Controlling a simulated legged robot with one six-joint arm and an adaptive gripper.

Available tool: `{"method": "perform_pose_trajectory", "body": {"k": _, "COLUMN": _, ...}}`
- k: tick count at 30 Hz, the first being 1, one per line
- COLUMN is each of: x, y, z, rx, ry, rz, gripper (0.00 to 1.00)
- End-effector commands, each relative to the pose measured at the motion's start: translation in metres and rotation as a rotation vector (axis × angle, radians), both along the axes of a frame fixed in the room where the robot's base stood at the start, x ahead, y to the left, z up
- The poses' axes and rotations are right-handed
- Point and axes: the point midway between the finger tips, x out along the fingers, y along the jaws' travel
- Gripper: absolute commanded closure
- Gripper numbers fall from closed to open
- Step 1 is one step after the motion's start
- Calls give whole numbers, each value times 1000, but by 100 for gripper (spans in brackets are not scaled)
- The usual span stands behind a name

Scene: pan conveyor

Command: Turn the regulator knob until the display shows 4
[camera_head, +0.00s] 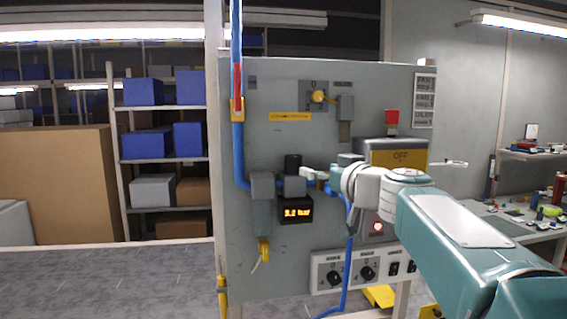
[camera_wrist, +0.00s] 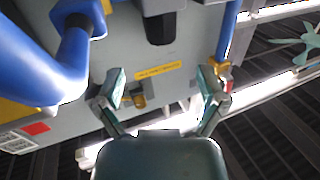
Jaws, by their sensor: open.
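The regulator's black knob (camera_head: 293,162) stands upright on top of the regulator body (camera_head: 292,186) on the grey panel. Below it, the display (camera_head: 295,210) glows orange and seems to read 3.0 bar, though the first digit is blurred. My gripper (camera_head: 318,176) is just right of the knob in the head view, partly hidden by its own links. In the wrist view my gripper (camera_wrist: 160,85) is open and empty, its two fingers spread wide. The knob (camera_wrist: 160,28) appears there upside down, beyond the fingertips at the top and roughly centred between them; no contact is visible.
A blue pipe (camera_head: 238,140) with a yellow valve runs up the panel's left side. A blue hose (camera_head: 347,265) hangs below my arm. An OFF box (camera_head: 400,154), a red indicator (camera_head: 377,226) and a lower switch row (camera_head: 367,272) are nearby.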

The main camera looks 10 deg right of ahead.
Motion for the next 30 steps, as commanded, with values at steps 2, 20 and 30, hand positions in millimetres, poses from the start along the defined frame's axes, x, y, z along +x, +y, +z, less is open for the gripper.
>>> {"method": "perform_pose_trajectory", "body": {"k": 2, "x": 12, "y": 5, "z": -1, "rx": 1, "ry": 3, "rz": 3, "gripper": 9}}
{"method": "perform_pose_trajectory", "body": {"k": 20, "x": 91, "y": 34, "z": -1, "rx": 0, "ry": 2, "rz": 1, "gripper": 9}}
{"method": "perform_pose_trajectory", "body": {"k": 30, "x": 92, "y": 34, "z": -1, "rx": 0, "ry": 2, "rz": 1, "gripper": 40}}
